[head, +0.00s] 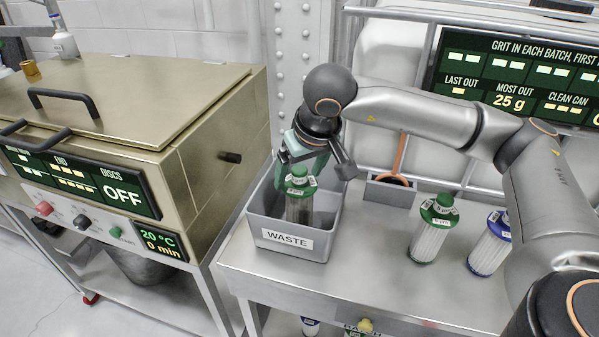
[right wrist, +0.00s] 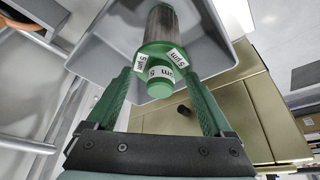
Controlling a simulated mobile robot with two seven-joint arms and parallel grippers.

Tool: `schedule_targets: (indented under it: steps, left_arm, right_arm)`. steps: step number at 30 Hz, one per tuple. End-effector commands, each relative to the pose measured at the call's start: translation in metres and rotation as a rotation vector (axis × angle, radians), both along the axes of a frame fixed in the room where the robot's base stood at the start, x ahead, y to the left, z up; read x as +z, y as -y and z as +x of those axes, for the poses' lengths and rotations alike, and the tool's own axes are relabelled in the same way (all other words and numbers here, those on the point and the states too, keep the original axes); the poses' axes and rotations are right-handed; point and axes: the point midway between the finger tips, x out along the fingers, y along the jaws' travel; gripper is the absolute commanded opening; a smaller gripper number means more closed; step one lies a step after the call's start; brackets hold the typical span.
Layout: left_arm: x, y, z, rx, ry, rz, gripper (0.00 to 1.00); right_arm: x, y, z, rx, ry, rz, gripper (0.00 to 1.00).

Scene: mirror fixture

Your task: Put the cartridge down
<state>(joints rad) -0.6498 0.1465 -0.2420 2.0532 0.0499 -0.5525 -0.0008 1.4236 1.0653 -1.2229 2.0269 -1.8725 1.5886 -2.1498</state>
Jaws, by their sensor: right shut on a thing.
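My right gripper (head: 304,163) is shut on a cartridge (head: 299,208) with a green cap and a dark, greyish body. The cartridge hangs roughly upright inside the grey bin (head: 290,243) labelled WASTE. In the right wrist view, the green fingers (right wrist: 158,78) lie on both sides of the green cap (right wrist: 160,88), which carries white "5 µm" labels. The bin walls surround the cartridge's lower part; I cannot tell whether its base touches the bin floor. My left gripper is not in view.
A green-capped white cartridge (head: 432,230) and a blue-ended one (head: 490,245) stand on the steel table (head: 375,270) right of the bin. A small grey holder (head: 390,194) stands behind. A brass-coloured machine (head: 190,170) reading OFF is at left.

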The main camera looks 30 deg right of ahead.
Motion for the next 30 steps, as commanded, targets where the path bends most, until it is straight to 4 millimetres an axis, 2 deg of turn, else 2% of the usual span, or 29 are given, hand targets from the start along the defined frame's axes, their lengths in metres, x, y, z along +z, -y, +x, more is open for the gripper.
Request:
schedule_targets:
  steps: [6, 7, 9, 10, 17, 21, 23, 30]
  left_arm:
    - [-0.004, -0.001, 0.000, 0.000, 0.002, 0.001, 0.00]
    - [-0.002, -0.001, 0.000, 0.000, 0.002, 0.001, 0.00]
    - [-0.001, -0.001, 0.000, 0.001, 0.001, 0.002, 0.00]
    - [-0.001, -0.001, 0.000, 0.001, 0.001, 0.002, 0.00]
    - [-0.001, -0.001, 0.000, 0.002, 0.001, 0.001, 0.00]
    - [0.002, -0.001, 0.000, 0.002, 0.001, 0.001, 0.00]
    - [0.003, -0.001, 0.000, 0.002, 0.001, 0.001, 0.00]
    - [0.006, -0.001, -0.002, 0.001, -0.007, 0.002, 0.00]
  right_arm:
    - [-0.004, 0.000, 0.000, 0.000, 0.002, 0.000, 0.00]
    - [-0.002, 0.000, 0.000, 0.000, 0.000, 0.000, 0.89]
    - [-0.002, 0.000, 0.000, 0.000, 0.000, 0.000, 0.97]
    - [-0.002, 0.000, 0.000, 0.000, 0.000, 0.000, 1.00]
    - [-0.002, 0.000, 0.000, 0.000, 0.000, 0.000, 1.00]
    - [0.006, 0.000, -0.001, 0.000, 0.002, 0.001, 1.00]
    - [0.014, -0.001, -0.004, 0.000, 0.003, 0.000, 1.00]
    - [0.063, -0.002, -0.024, 0.001, 0.005, 0.001, 1.00]
